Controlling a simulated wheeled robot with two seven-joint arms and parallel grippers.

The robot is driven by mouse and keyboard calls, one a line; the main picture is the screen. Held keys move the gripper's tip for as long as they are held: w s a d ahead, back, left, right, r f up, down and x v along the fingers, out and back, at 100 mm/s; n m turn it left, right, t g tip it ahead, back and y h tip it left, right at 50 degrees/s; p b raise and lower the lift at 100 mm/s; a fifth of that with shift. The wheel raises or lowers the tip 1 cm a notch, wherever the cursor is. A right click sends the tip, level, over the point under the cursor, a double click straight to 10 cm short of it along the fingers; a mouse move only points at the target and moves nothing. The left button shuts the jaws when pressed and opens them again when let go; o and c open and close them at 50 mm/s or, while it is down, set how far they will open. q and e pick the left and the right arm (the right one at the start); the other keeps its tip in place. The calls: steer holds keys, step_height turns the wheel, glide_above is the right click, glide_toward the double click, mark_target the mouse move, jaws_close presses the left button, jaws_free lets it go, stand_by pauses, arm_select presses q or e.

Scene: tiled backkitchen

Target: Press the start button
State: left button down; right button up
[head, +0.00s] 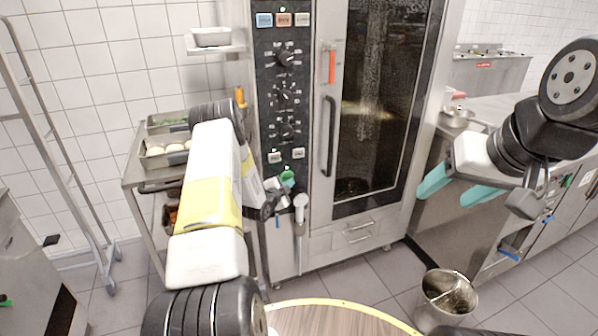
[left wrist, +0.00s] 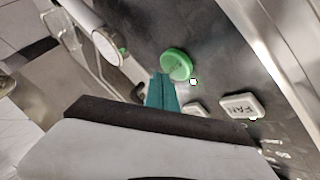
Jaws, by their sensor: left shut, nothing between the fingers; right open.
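The start button is a round green knob on the oven's dark control panel. It shows low on the panel in the head view (head: 287,178) and near the middle of the left wrist view (left wrist: 176,65). My left gripper (head: 279,186) is at the panel's lower part, shut and empty. Its teal fingertips (left wrist: 162,90) appear right beside the green button in the left wrist view; whether they touch it I cannot tell. My right gripper (head: 455,188) is open and empty, with teal fingers, out in front of the right counter.
The oven (head: 365,110) has a glass door with a long vertical handle. White buttons, one marked FAN (left wrist: 241,106), sit near the green one. A hand shower (head: 300,205) hangs below the panel. A trolley with trays (head: 163,150) stands left; a metal bucket (head: 446,298) stands on the floor.

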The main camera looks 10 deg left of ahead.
arm_select(q)
steer(key=shift+s+d, duration=0.7)
steer(key=shift+s, duration=0.35)
steer(key=shift+s+d, duration=0.7)
steer(key=shift+s, duration=0.35)
steer(key=shift+r, duration=0.1)
step_height(320, 180, up, 14)
steer(key=n+g+y, duration=0.1)
steer(key=n+g, duration=0.1)
steer(key=s+d+r+n+g, duration=0.2)
steer(key=s+r+n, duration=0.2)
steer(key=s+r, duration=0.7)
steer(key=s+d+r+n+g, duration=0.1)
steer(key=s+d+r+n, duration=0.1)
steer(key=s, duration=0.8)
steer(key=s+d+r+n+g, duration=0.1)
steer(key=s+r, duration=0.4)
steer(key=s, duration=0.5)
steer(key=s+d+r+n+g, duration=0.2)
steer(key=s+r+n+g, duration=0.1)
steer(key=s, duration=0.8)
steer(key=shift+d+r+n+h, duration=0.15)
steer(key=shift+d+n+h, duration=0.15)
steer(key=shift+n, duration=0.2)
